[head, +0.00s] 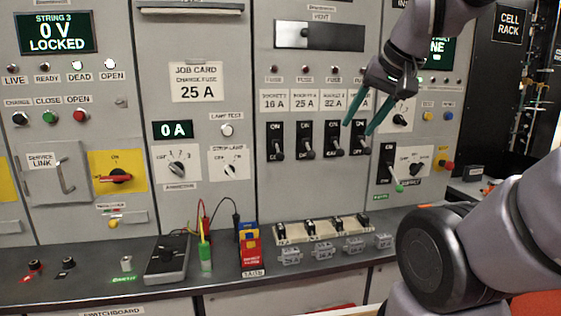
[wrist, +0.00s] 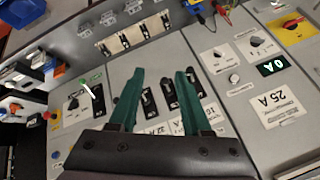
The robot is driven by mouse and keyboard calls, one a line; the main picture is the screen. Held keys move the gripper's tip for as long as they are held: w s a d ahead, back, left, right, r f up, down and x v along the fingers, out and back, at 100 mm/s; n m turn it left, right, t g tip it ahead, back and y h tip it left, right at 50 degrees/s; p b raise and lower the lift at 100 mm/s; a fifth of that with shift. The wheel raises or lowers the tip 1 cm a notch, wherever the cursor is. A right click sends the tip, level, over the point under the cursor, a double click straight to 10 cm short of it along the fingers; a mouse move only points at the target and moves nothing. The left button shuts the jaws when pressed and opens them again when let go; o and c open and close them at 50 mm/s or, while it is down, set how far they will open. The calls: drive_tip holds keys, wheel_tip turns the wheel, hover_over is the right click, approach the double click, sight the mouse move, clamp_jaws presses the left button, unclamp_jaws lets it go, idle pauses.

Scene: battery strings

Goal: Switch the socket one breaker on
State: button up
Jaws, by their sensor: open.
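The socket one breaker (head: 275,141) is the leftmost black switch in a row on the grey panel in the head view, under the "16 A" label (head: 274,101). Its lever appears to point down, toward the OFF end. My gripper (head: 358,128) is open and empty, with its green fingers in front of the right end of the row, well to the right of socket one. In the wrist view my gripper (wrist: 160,73) points over the upside-down panel, with several breakers between and behind the fingers. I cannot tell there which is socket one.
Other socket breakers (head: 305,139) stand close beside it. A black switch with a green-tipped lever (head: 389,166) is at the lower right. A shelf below holds a meter (head: 167,259), a red and blue block (head: 250,248) and several small lock-like pieces (head: 322,250).

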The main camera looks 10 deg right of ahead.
drive_tip(key=c, duration=0.5)
drive_tip(key=shift+w+a+f, duration=0.1)
drive_tip(key=shift+w+a, duration=0.05)
drive_tip(key=shift+w, duration=0.05)
clamp_jaws()
drive_tip(key=w+f+m+y, duration=0.4)
drive_tip(key=w+f, duration=0.2)
drive_tip(key=w, duration=0.6)
drive_tip(key=w+a+f+m+y, duration=0.1)
drive_tip(key=w+f+m+y, duration=0.3)
drive_tip(key=w, duration=0.9)
drive_tip(key=shift+w+a+f+m, duration=0.2)
drive_tip(key=shift+w+f+m, duration=0.1)
drive_tip(key=shift+f, duration=0.6)
